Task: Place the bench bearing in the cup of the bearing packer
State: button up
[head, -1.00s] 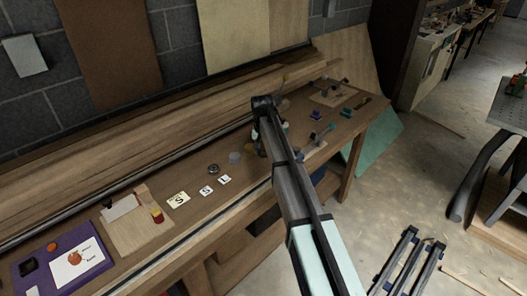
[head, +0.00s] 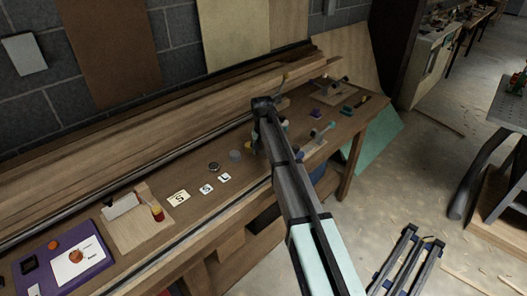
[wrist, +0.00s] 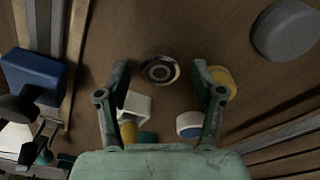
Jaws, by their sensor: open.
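In the wrist view, a round metal bearing (wrist: 160,69) with a dark rim and a pale ring lies on the brown bench top. My gripper (wrist: 161,76) is open, with one finger on each side of the bearing in the picture. I see no clear contact. In the head view my arm hides the fingers and the bearing.
Close to the fingers are a yellow round thing (wrist: 224,82), a white holder (wrist: 136,104) and a blue-white cap (wrist: 188,124). A grey puck (wrist: 286,31) lies up and right. Stacked lumber (head: 150,128) runs along the bench back.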

aim_at(263, 155)
notch_tip(263, 155, up, 11)
jog(key=s+b, duration=0.1)
jog(key=b, duration=0.1)
jog(key=shift+a+f, duration=0.15)
jog(key=shift+f, duration=0.05)
jog(key=shift+o, duration=0.5)
jog(key=shift+s+r, duration=0.2)
jog(key=shift+r, duration=0.45)
jog(key=shift+b, duration=0.3)
